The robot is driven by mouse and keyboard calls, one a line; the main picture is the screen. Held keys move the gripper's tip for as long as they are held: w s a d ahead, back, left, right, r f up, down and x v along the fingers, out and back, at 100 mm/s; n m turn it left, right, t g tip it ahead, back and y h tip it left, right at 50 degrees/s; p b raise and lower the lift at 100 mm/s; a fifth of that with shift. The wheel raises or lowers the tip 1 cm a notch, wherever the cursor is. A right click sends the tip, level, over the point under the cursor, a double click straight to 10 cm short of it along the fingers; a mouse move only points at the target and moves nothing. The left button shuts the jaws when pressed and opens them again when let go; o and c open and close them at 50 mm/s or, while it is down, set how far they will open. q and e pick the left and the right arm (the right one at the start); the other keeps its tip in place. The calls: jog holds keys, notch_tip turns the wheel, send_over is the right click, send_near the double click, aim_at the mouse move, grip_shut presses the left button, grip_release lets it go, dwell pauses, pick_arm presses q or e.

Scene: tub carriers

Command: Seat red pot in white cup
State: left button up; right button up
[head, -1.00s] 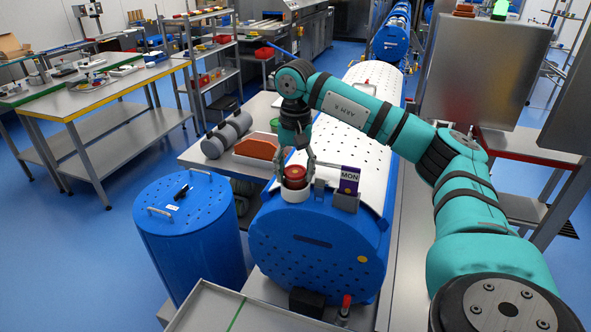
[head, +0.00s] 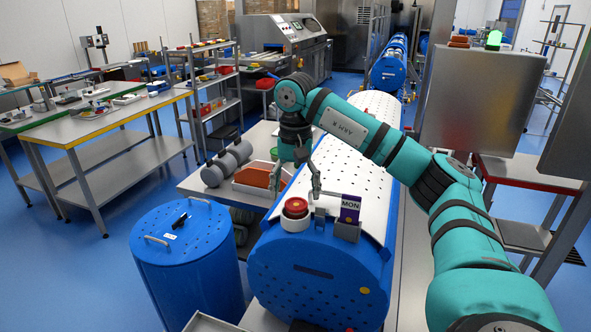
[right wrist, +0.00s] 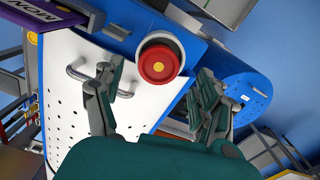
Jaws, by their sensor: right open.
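The red pot (head: 295,206) sits in the white cup (head: 294,222) on top of the blue tub's front end. Its red lid with a yellow centre rises above the cup's rim, and it looks upright. In the right wrist view the red pot (right wrist: 159,64) is beyond the fingertips, with the white cup (right wrist: 160,40) showing as a rim around it. My right gripper (head: 296,194) is open and empty, above and behind the pot, apart from it. It also shows in the right wrist view (right wrist: 152,82) with fingers spread wide. My left gripper is out of view.
A grey bracket (head: 319,219) and a purple MON card (head: 350,209) stand right of the cup. A blue drum (head: 185,250) with handles stands at left. An orange-brown piece (head: 253,177) in a tray and grey cylinders (head: 227,163) lie behind.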

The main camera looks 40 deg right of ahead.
aim_at(295, 205)
notch_tip(295, 205, up, 8)
jog(key=p, duration=0.2)
jog(key=shift+r, duration=0.2)
jog(key=shift+a+f, duration=0.15)
dwell(0.3)
